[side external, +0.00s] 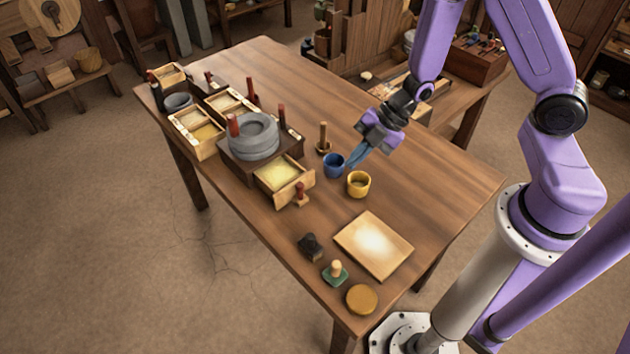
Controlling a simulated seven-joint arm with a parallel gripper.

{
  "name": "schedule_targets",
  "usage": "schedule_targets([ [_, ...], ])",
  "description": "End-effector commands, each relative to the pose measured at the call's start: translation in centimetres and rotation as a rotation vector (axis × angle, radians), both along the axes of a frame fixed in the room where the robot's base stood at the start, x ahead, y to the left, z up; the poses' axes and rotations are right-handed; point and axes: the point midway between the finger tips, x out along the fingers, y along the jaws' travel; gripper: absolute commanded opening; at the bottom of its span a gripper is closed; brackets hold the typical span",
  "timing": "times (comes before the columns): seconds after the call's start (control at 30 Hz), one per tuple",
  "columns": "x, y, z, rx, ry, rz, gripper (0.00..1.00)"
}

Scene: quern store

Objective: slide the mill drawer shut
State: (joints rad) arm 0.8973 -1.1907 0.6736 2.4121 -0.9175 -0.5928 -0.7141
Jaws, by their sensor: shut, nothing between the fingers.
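The mill has a grey round stone (254,138) on a dark wooden base (236,160) on the table. Its pale wooden drawer (297,190) is pulled out toward the front right and holds yellowish meal.
A yellow cup (358,185) and an upright wooden peg (323,140) stand near my gripper. Left of the mill are pale open boxes (208,149) and dark blocks. A pale board (373,262), black lump (309,246), green-based stamp (335,274) and round disc (361,299) lie nearer. The table's right side is clear.

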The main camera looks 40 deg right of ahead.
Motion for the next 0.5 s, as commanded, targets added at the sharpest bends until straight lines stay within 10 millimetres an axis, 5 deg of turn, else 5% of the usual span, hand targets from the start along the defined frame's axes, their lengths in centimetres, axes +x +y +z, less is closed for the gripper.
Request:
schedule_targets([
  [0.5,1.6,3.6,-5.5,-0.003,0.002,0.0,0.0],
])
